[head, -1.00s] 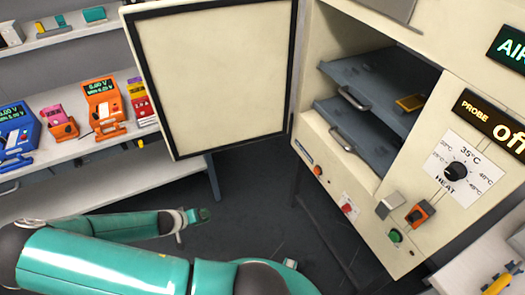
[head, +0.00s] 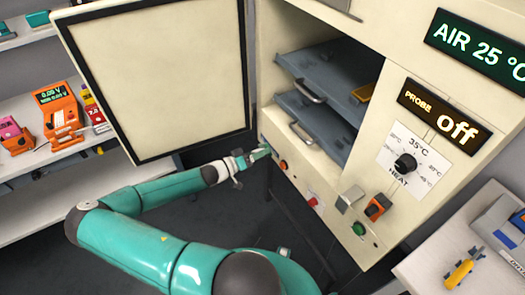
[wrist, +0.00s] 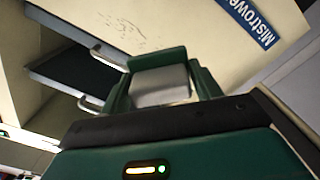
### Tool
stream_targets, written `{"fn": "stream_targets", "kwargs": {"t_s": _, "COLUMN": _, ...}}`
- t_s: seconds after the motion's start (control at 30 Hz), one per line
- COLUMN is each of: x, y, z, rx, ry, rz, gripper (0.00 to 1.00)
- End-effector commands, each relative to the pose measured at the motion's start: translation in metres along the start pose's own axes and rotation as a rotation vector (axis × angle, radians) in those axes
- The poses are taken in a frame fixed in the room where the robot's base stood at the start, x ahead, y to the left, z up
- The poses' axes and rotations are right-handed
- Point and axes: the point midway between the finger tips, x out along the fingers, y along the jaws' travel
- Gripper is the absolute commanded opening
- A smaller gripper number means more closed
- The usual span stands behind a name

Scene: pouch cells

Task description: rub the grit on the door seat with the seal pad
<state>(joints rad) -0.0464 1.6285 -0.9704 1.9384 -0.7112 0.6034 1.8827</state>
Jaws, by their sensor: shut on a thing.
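My gripper (head: 261,153) is at the lower left corner of the cream oven's front, near the door's hinge side. In the wrist view its green fingers are shut on a pale grey block, which looks like the seal pad (wrist: 162,84). Beyond it is the cream front face, the door seat (wrist: 190,30), with small dark specks of grit (wrist: 130,30). The pad looks apart from the specks, though its exact distance is hard to tell. The oven door (head: 155,80) stands wide open to the left. In the head view the grit is not distinguishable and the pad is hidden.
Shelves with orange meters (head: 58,112) stand left. A white table (head: 440,262) is at right.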

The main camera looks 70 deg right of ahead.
Motion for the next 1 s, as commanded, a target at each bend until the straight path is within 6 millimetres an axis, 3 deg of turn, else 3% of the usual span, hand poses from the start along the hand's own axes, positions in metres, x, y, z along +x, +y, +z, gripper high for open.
{"fn": "stream_targets", "kwargs": {"t_s": 0.23, "x": 0.009, "y": 0.001, "z": -0.002, "rx": 0.0, "ry": 0.005, "rz": -0.001, "gripper": 0.45}}
{"fn": "stream_targets", "kwargs": {"t_s": 0.7, "x": 0.053, "y": 0.0, "z": -0.002, "rx": 0.0, "ry": 0.004, "rz": -0.003, "gripper": 0.45}}
{"fn": "stream_targets", "kwargs": {"t_s": 1.0, "x": 0.059, "y": 0.0, "z": -0.002, "rx": 0.0, "ry": 0.005, "rz": -0.003, "gripper": 0.45}}
